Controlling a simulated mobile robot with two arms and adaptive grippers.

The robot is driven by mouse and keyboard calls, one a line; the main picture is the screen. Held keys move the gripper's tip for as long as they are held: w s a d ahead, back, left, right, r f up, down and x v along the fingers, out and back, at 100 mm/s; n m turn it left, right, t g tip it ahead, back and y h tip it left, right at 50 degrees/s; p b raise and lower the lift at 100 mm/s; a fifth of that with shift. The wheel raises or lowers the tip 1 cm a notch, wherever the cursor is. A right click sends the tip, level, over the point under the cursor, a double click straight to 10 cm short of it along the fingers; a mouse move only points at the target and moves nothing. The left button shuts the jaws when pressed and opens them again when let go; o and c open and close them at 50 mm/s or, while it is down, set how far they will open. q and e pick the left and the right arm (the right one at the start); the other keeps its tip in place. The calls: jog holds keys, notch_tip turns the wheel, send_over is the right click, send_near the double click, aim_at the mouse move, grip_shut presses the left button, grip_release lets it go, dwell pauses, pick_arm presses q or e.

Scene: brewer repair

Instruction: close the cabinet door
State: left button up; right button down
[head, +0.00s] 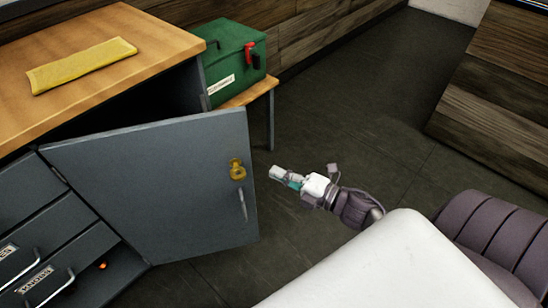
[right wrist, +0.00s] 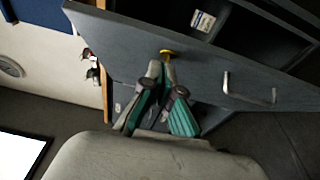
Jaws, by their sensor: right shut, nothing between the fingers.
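The grey cabinet door (head: 150,185) stands open, swung out from the cabinet (head: 60,225), with the dark interior showing above it. It carries a brass lock (head: 237,170) and a metal bar handle (head: 243,205) near its free edge. My right gripper (head: 274,173) is shut and empty, just right of that edge in the head view. In the right wrist view the door (right wrist: 130,45) lies beyond the fingers (right wrist: 158,68), whose tips appear close to the brass lock (right wrist: 167,53). I cannot tell whether they touch. The handle (right wrist: 248,90) is right of them. My left gripper is not in view.
A folded yellow cloth (head: 80,65) lies on the wooden top (head: 130,30). A green case (head: 232,60) stands on a low table (head: 250,93) behind the door. Labelled drawers (head: 40,250) are at the lower left. The dark floor (head: 350,120) right of the door is clear.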

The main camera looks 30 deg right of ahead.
aim_at(241, 156)
jog(key=x, duration=0.8)
jog(key=shift+d, duration=0.1)
jog(key=shift+w, duration=0.1)
